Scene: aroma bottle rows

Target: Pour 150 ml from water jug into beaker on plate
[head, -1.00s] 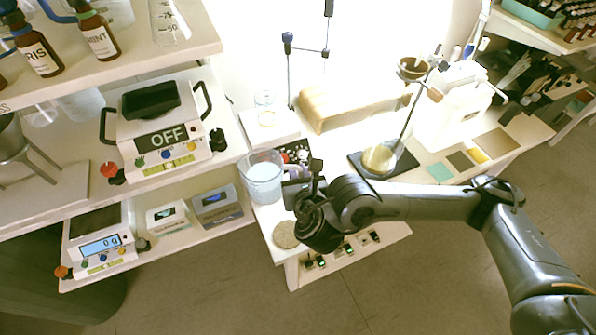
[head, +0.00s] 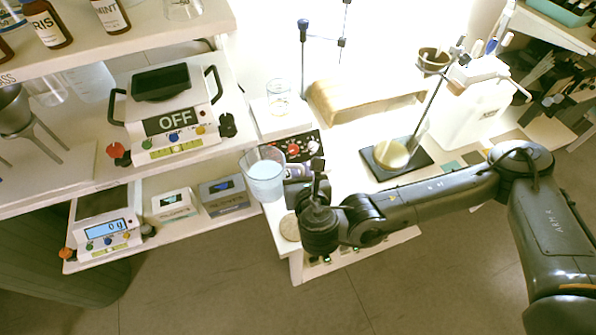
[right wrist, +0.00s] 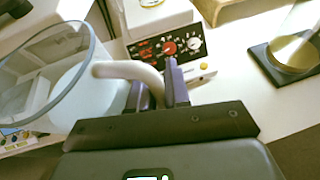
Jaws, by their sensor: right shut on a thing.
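The water jug (head: 264,180) is a clear, bluish pitcher, roughly upright, at the left edge of the middle table. It also shows large at the left of the right wrist view (right wrist: 62,85), with its pale curved handle. My right gripper (head: 300,172) is shut on this handle; its purple fingers (right wrist: 165,92) show in the right wrist view. The jug seems to be held above the table. A small clear beaker (head: 278,98) stands on a white plate (head: 287,124) behind the jug. Only its bottom shows in the right wrist view (right wrist: 150,3). My left gripper is out of view.
A control panel with a red knob (head: 293,149) faces the jug. A stand with a flask (head: 391,154) and a wooden block (head: 365,98) are to the right. A round disc (head: 290,228) lies in front.

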